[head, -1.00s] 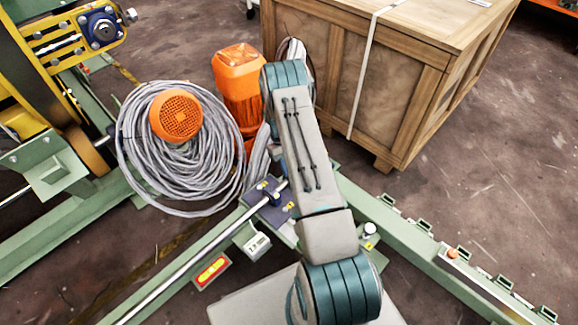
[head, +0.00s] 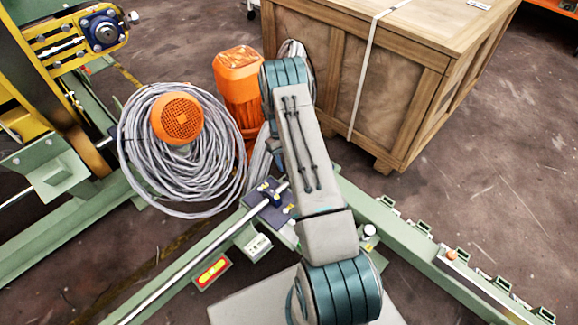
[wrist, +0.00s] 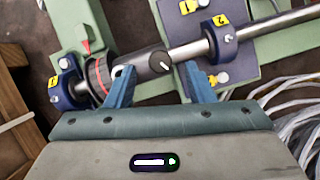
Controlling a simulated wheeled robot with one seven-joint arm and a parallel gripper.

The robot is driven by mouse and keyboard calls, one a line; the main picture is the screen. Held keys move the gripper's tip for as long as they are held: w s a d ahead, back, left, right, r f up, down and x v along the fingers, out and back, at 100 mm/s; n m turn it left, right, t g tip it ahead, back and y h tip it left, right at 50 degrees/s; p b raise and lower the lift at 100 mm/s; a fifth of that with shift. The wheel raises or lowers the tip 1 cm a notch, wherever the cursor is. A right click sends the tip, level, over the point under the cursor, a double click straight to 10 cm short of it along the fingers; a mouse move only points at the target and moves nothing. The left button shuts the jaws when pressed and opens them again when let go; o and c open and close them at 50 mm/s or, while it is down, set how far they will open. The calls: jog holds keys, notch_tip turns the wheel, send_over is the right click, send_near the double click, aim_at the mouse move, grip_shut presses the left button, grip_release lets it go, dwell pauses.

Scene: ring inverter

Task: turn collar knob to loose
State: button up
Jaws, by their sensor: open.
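In the wrist view, a dark grey cylindrical collar knob (wrist: 146,66) sits in line with the steel shaft (wrist: 186,51). I cannot tell whether either touches. In the head view my arm hides the gripper and the knob.
Blue shaft supports with yellow tags, one at the left (wrist: 64,90) and one at the right (wrist: 222,38), stand close to the fingers. The head view shows a cable coil (head: 215,165), an orange motor (head: 240,85) and a wooden crate (head: 395,90) near my arm.

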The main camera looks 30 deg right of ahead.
jog(key=p+v, duration=0.2)
jog(key=v, duration=0.8)
jog(key=shift+w+r, duration=0.2)
jog(key=shift+r, duration=0.1)
jog(key=s+a+r+t+p, duration=0.1)
jog(key=s+a+r+p, duration=0.3)
jog(key=r, duration=0.8)
jog(key=s+a+r+t+p, duration=0.1)
jog(key=r+p, duration=0.4)
jog(key=r, duration=0.7)
jog(key=s+a+r+t+p, duration=0.1)
jog(key=s+a+r+p, duration=0.3)
jog(key=r, duration=0.8)
jog(key=s+a+r+t+p, duration=0.2)
jog(key=s+a+r+p, duration=0.1)
jog(key=s+r+p, duration=0.5)
jog(key=s+a+r+m+t+p, duration=0.1)
jog(key=s+a+r+t+p, duration=0.1)
jog(key=s+r+p, duration=0.6)
jog(key=s+a+r, duration=0.1)
jog(key=s+r, duration=0.5)
jog(key=r, duration=0.1)
jog(key=shift+a+r, duration=0.2)
jog(key=shift+a, duration=0.05)
